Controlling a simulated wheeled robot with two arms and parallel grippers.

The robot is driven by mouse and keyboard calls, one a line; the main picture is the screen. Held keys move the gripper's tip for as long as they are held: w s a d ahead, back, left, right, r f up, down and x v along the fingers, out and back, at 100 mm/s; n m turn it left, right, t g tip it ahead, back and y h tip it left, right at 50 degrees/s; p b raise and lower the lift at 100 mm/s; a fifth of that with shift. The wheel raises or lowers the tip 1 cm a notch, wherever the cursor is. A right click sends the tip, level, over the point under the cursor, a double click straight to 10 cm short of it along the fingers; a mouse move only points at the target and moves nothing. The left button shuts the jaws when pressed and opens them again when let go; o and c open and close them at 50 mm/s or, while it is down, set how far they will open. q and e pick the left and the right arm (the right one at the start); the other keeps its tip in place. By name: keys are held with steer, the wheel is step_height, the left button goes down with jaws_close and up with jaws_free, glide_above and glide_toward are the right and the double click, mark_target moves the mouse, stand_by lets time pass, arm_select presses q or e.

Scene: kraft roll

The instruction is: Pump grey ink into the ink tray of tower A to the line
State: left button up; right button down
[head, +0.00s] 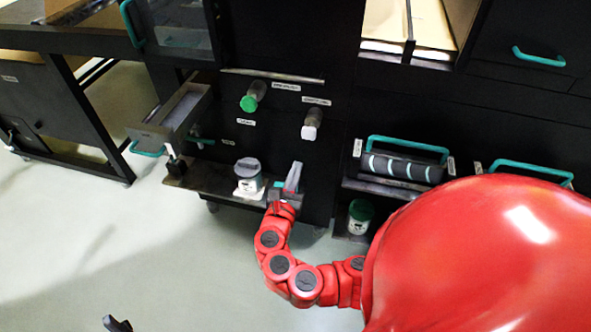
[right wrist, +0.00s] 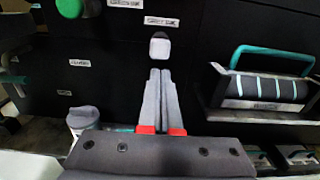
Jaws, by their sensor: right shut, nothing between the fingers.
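My right gripper (head: 295,178) is shut and empty in front of the black panel. In the right wrist view its closed fingers (right wrist: 160,92) point at a white-ended knob (right wrist: 160,47), just beyond their tips; contact cannot be told. The same knob (head: 311,131) is below a label in the head view. A green knob (head: 250,103) is to its upper left. A grey open tray (head: 172,117) sticks out at the left; its ink level and any line cannot be made out. A dark tip (head: 117,325) at the bottom edge looks like my left gripper; its jaws are unclear.
A grey-lidded white jar (head: 248,176) stands on the ledge (head: 205,182) left of my right gripper. A teal-handled roller cartridge (head: 403,163) is on a shelf at right. A green-lidded jar (head: 360,216) is below it. The floor at left is clear.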

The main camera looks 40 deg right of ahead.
mark_target(308, 136)
steer(key=x, duration=1)
steer(key=shift+w+d, duration=0.2)
steer(key=shift+w, duration=0.05)
